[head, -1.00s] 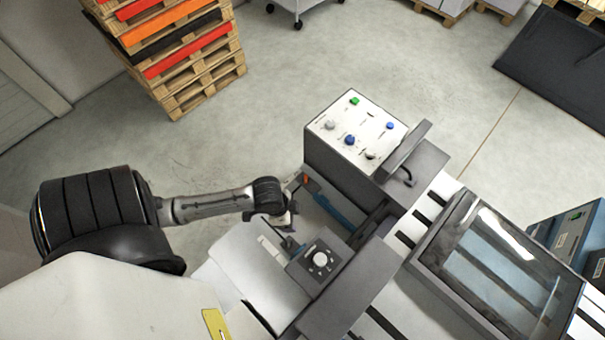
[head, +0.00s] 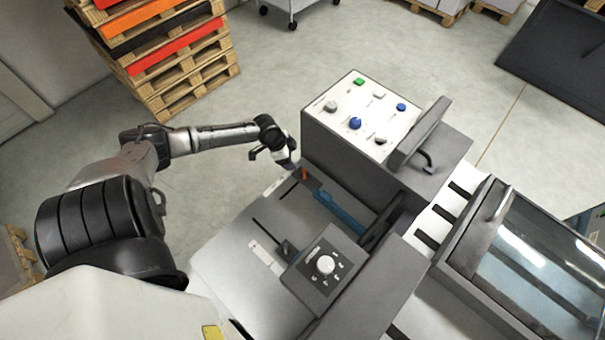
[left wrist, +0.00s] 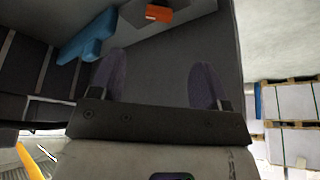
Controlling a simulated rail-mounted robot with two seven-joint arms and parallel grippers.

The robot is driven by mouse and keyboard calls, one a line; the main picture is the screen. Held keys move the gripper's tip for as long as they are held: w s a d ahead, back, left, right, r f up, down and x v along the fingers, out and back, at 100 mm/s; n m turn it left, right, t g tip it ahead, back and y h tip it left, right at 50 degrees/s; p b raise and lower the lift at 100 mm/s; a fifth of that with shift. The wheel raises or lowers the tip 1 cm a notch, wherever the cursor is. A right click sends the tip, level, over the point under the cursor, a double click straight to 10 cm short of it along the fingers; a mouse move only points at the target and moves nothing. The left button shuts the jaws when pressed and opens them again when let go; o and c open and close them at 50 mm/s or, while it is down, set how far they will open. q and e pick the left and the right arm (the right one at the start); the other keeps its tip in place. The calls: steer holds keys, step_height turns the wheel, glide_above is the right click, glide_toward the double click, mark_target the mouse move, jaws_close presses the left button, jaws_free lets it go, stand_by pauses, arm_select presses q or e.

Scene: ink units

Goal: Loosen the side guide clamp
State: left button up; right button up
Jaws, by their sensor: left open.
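My left gripper (head: 274,156) is at the back left corner of the feed table (head: 215,262), beside the control box. In the left wrist view its two dark fingers (left wrist: 157,82) are apart with nothing between them. A small orange part (head: 305,174), perhaps the side guide clamp, sits at the end of a blue bar (head: 341,212), just right of the gripper. In the left wrist view the orange part (left wrist: 159,13) is on a dark block beyond the fingertips, with the blue part (left wrist: 88,38) to its left. The gripper touches neither. My right gripper is not in view.
The control box (head: 340,150) with buttons and knobs rises behind the table. A dial box (head: 325,266) and a small black post (head: 287,249) stand on the table's right part. A pallet stack (head: 175,65) is at the back left.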

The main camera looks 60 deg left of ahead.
mark_target(304, 173)
arm_select(q)
steer(key=b+x, duration=0.2)
steer(key=x, duration=0.8)
steer(key=shift+d+f+b, duration=0.1)
steer(key=shift+b, duration=0.2)
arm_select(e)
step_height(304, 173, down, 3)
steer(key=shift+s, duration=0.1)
arm_select(q)
steer(key=shift+x, duration=0.75)
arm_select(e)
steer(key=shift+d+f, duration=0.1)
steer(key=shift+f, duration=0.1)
